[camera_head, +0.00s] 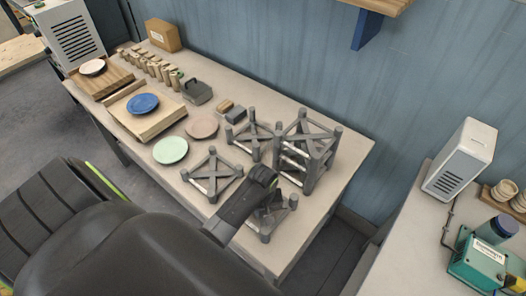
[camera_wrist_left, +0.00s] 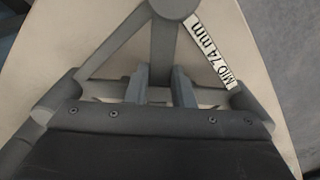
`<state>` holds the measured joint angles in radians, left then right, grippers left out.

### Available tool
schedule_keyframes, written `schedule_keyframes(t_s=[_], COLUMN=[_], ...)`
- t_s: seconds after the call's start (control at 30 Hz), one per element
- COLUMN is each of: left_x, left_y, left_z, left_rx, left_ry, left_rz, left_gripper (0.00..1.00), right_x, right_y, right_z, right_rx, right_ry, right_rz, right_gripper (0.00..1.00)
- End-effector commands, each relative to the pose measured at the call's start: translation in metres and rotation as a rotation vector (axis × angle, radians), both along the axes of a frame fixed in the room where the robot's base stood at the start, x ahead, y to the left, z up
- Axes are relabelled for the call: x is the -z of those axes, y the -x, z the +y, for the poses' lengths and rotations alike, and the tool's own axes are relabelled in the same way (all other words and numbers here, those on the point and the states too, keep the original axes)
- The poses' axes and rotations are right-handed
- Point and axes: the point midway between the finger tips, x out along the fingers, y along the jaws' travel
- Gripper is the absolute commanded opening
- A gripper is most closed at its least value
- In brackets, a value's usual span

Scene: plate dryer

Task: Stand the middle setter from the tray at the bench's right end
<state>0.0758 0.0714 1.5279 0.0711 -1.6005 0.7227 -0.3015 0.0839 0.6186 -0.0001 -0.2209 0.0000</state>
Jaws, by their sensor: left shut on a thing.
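My left gripper (camera_head: 268,190) is at the near right end of the bench (camera_head: 335,185), shut on a grey triangular setter (camera_head: 286,213). In the left wrist view the fingers (camera_wrist_left: 160,88) close on a bar of this setter (camera_wrist_left: 163,45), whose white label (camera_wrist_left: 212,50) reads "MID 74 mm". The setter looks upright, at or very near the bench top; I cannot tell if it touches. Part of it is hidden under the gripper. Other grey setters stand nearby: one to the left (camera_head: 212,177), one behind (camera_head: 240,135) and a taller stacked one (camera_head: 318,147). My right gripper is not in view.
A green plate (camera_head: 171,150), a pinkish plate (camera_head: 202,127) and a blue plate (camera_head: 143,103) on a wooden board (camera_head: 150,125) lie to the left. Small blocks (camera_head: 158,68) line the back. A second counter (camera_head: 405,240) with a white device (camera_head: 460,160) is at right.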

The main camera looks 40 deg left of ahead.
Motion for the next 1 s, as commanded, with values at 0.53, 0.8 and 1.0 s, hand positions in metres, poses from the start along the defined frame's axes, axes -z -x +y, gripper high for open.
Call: schedule_keyframes(t_s=[0.53,0.8,1.0], left_x=[0.028,0.03,0.03], left_y=[-0.001,0.0,0.0], left_z=[0.0,0.0,0.0], left_rx=[0.001,0.0,0.0], left_ry=[0.0,0.001,0.001], left_rz=[-0.001,0.001,0.001], left_gripper=[0.0,0.4,0.43], right_x=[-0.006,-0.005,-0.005], right_y=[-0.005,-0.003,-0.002], right_z=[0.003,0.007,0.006], right_rx=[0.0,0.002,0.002], right_ry=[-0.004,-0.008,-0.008], right_rz=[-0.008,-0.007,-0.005], right_gripper=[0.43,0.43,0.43])
